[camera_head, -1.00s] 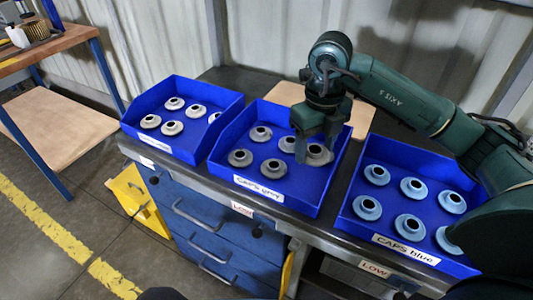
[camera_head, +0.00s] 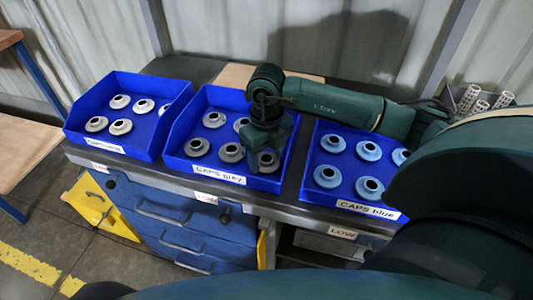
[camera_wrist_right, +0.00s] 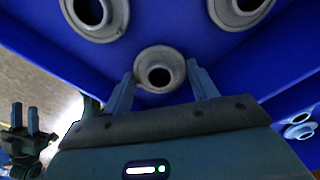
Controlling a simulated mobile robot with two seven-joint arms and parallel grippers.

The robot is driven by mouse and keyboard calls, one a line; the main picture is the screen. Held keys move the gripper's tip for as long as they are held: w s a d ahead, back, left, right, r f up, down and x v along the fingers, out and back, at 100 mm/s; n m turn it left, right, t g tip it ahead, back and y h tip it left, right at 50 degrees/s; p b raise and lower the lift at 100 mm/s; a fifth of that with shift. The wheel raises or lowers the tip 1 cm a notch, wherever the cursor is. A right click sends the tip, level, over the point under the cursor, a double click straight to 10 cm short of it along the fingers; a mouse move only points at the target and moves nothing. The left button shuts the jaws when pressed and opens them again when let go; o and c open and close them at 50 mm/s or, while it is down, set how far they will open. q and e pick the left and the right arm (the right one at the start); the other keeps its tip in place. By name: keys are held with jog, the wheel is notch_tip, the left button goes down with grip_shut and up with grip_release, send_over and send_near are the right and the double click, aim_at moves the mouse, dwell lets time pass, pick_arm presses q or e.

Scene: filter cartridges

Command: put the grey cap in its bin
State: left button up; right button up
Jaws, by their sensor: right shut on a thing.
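The grey bin (camera_head: 222,175), a blue tray labelled "CAPS grey", stands in the middle of the bench in the head view. Several grey caps (camera_head: 231,152) sit on its floor. My right gripper (camera_head: 263,158) reaches down into its front right part. It is shut on a grey cap (camera_head: 268,162), which also shows between the two fingers in the right wrist view (camera_wrist_right: 160,70). The cap is at or close to the bin floor; the exact gap cannot be told. My left gripper (camera_wrist_right: 26,118) shows small at the left of the right wrist view, fingers apart and empty.
A bin of pale caps (camera_head: 103,144) stands left of the grey bin, its label hard to read. The "CAPS blue" bin (camera_head: 362,208) with light blue caps stands to the right. White perforated cylinders (camera_head: 478,106) are at the far right. Corrugated wall is behind.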

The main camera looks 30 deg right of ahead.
aim_at(266, 158)
jog(key=shift+f, duration=0.1)
jog(key=o, duration=0.9)
jog(key=shift+o, duration=0.2)
notch_tip(266, 158, up, 12)
jog(key=shift+r, duration=0.2)
